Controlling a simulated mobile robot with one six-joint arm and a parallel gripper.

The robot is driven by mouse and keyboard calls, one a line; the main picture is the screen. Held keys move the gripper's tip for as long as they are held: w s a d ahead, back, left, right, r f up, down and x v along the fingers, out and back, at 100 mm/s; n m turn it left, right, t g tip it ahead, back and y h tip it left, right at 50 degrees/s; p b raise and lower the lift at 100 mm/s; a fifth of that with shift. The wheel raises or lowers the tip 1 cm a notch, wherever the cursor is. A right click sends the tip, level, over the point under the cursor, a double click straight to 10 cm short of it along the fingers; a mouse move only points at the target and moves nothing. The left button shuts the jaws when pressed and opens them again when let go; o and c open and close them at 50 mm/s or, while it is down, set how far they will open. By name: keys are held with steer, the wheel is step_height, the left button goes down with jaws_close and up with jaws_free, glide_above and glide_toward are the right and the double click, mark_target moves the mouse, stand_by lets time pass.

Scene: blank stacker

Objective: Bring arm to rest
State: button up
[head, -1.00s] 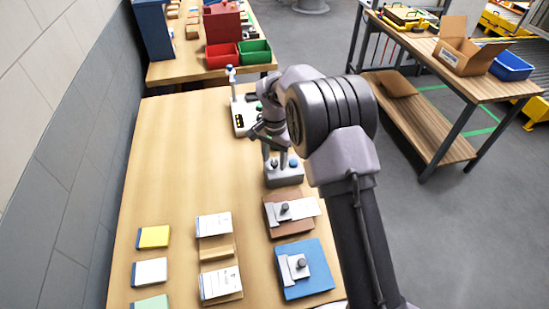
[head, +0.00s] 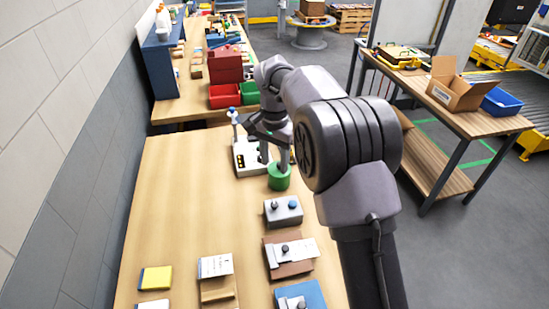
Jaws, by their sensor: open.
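My arm reaches forward from the lower right over the wooden workbench (head: 185,215). My gripper (head: 275,157) points down near the bench's far right, with its two fingers apart and nothing seen between them. A green round piece (head: 279,180) shows just below the fingertips; I cannot tell whether they touch it. A white device with a blue-topped post (head: 243,155) stands just left of the gripper, partly hidden by it.
A grey box with two knobs (head: 283,211), a brown fixture (head: 289,258) and a blue fixture (head: 300,295) line the right side. Yellow pad (head: 155,279) and card holder (head: 216,270) lie at front left. Red bin (head: 223,96) and green bin (head: 250,92) stand beyond. The bench's middle is clear.

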stand_by(0.3)
steer(key=s+d+r+n+t+y+b, duration=0.1)
steer(key=s+d+r+t+b, duration=0.2)
steer(key=s, duration=0.6)
steer(key=s+d+r+b, duration=0.3)
steer(key=s+r+b, duration=0.15)
steer(key=s, duration=0.35)
steer(key=s+d+f+t+b, duration=0.1)
steer(key=s+f, duration=0.3)
steer(key=s, duration=0.4)
steer(key=s+d+f+n+t+y+b, duration=0.1)
steer(key=s+f+b, duration=0.2)
steer(key=s, duration=0.5)
steer(key=shift+d+f+t, duration=0.25)
steer(key=shift+f+t, duration=0.15)
steer(key=shift+f, duration=0.05)
steer(key=shift+s, duration=0.1)
